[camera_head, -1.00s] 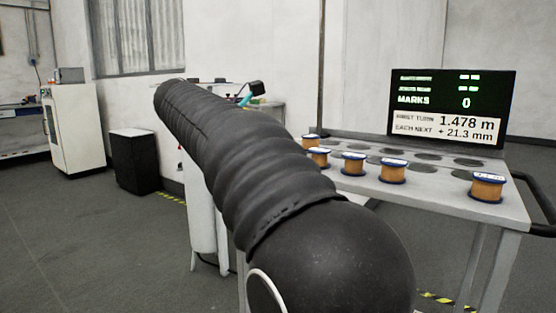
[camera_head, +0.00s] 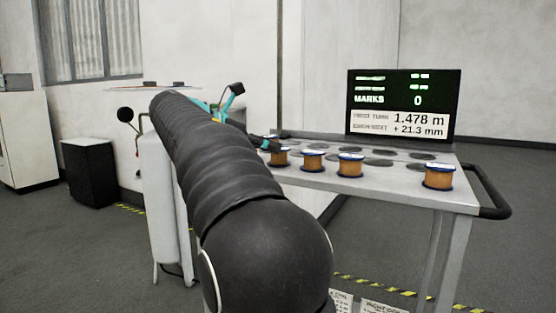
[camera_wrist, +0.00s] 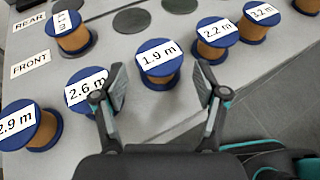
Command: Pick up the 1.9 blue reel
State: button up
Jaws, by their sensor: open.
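The 1.9 m reel (camera_wrist: 160,72) is copper-coloured with blue flanges and a white label. In the wrist view it stands upright on the grey table top, between and just beyond the tips of my gripper (camera_wrist: 158,78). The jaws are open, with one finger on each side and nothing held. The 2.6 m reel (camera_wrist: 84,83) is close to the left finger, and the 2.2 m reel (camera_wrist: 217,33) is beyond the right one. In the head view my gripper (camera_head: 268,145) is partly hidden by my arm, near the leftmost visible reel (camera_head: 280,158); labels there are unreadable.
More reels stand along the table (camera_head: 410,190), including a 2.9 m reel (camera_wrist: 40,130) and a 3.2 m reel (camera_wrist: 260,20). Dark round spots (camera_wrist: 131,20) lie behind the row. A display (camera_head: 404,104) stands at the back. A black handle (camera_head: 490,195) is at the right end.

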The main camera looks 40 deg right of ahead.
jog(key=b+x, duration=0.1)
jog(key=x, duration=0.4)
jog(key=shift+b, duration=0.3)
jog(key=c, duration=0.9)
jog(key=shift+r, duration=0.1)
jog(key=shift+c, duration=0.2)
